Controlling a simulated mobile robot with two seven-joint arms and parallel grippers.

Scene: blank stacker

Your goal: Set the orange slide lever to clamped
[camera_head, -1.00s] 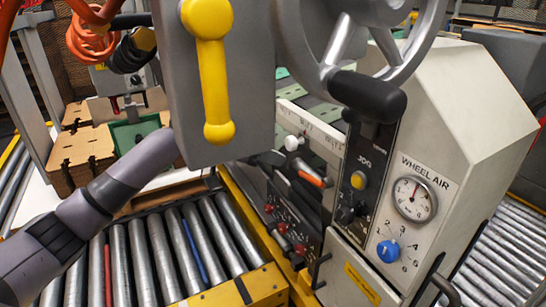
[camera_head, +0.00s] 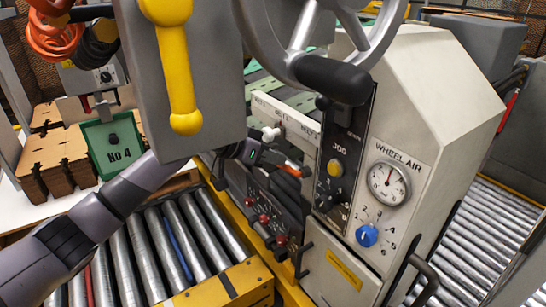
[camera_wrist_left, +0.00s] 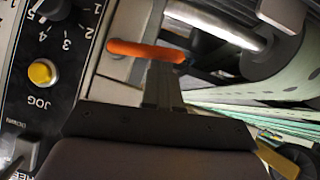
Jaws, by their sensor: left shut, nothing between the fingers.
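The orange slide lever (camera_head: 294,170) sits on the front panel of the pale machine, left of the JOG panel. In the left wrist view the orange lever (camera_wrist_left: 125,48) lies crosswise just beyond my fingertips. My left gripper (camera_head: 274,160) reaches in from the left, partly behind the grey box, with its tips close to the lever. It also shows in the left wrist view (camera_wrist_left: 163,74), with its narrow fingers together and nothing between them. The tips overlap the lever's edge there; I cannot tell whether they touch. My right gripper is not in view.
A grey box with a yellow handle (camera_head: 178,70) hangs in front of my left arm. A large handwheel (camera_head: 385,25) stands above the lever. A yellow JOG button (camera_head: 335,168), a blue knob (camera_head: 367,236) and a white-tipped lever (camera_head: 271,133) are nearby. Rollers (camera_head: 150,255) run below.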

